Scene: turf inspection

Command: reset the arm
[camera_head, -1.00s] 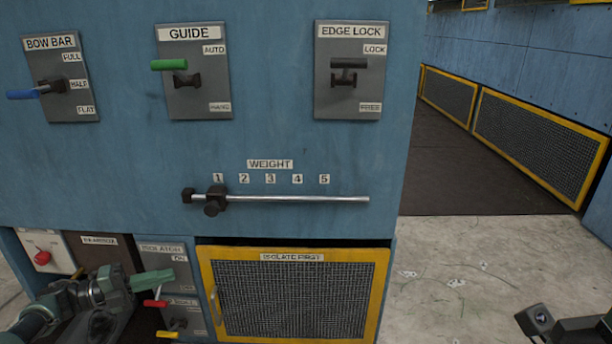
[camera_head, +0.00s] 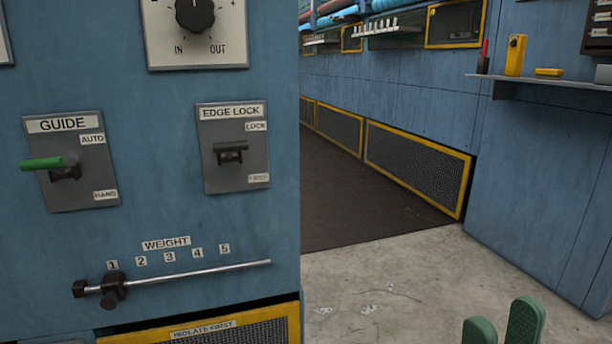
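My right gripper (camera_head: 503,326) shows at the bottom right edge of the head view as two upright green fingers with a gap between them. It holds nothing that I can see, and only the finger ends show. It is over the pale concrete floor, to the right of the blue cabinet (camera_head: 200,222) and apart from it. My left gripper is out of the picture.
The cabinet carries a green GUIDE lever (camera_head: 42,164), a dark EDGE LOCK lever (camera_head: 230,147), a black knob (camera_head: 195,14) and a WEIGHT slider (camera_head: 112,290) at 1. A shelf (camera_head: 550,83) holds small items at right. Open floor (camera_head: 385,275) lies between.

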